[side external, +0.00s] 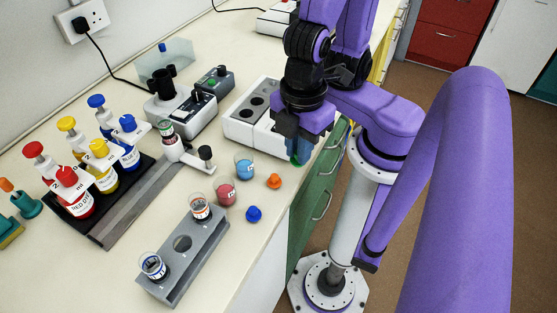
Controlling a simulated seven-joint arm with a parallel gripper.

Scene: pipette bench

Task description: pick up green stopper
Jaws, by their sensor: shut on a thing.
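My gripper (297,150) points down near the right edge of the bench, in front of a white block. It is shut on the green stopper (297,160), and only a small part of the stopper shows below the fingers. Whether the stopper touches the bench top is hard to tell from this view.
An orange stopper (275,181) and a blue stopper (254,214) lie on the bench. Beside them stand small vessels with blue (244,167) and red (226,191) liquid. A grey rack (198,252) holds two vials. The white block (238,128) is close behind my gripper.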

